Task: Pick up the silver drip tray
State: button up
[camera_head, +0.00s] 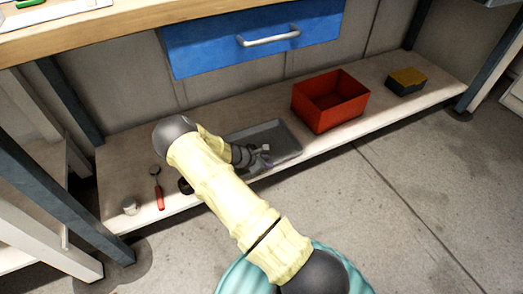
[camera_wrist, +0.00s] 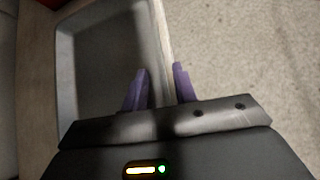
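The silver drip tray (camera_head: 285,146) is a shallow grey rectangular tray lying on the low shelf, left of the red bin; my arm hides its left part. In the wrist view the tray (camera_wrist: 95,55) fills the left half, its raised rim showing. My gripper (camera_head: 264,156) is at the tray's front side. In the wrist view its two purple fingers (camera_wrist: 160,88) stand apart, one over the tray's side and the other beyond the shelf's edge. The tray's near rim and the shelf edge run between them. I cannot tell whether a finger touches the rim.
The low shelf (camera_head: 231,181) also holds a red open bin (camera_head: 329,103), a yellow-topped dark box (camera_head: 406,81), a red-handled tool (camera_head: 158,188) and a small pale cup (camera_head: 130,206). A blue drawer (camera_head: 215,45) hangs above. The concrete floor in front is clear.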

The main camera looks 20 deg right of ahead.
jog(key=b+x, duration=0.3)
jog(key=x, duration=0.1)
jog(key=shift+f, duration=0.15)
jog(key=shift+d, duration=0.1)
grip_shut()
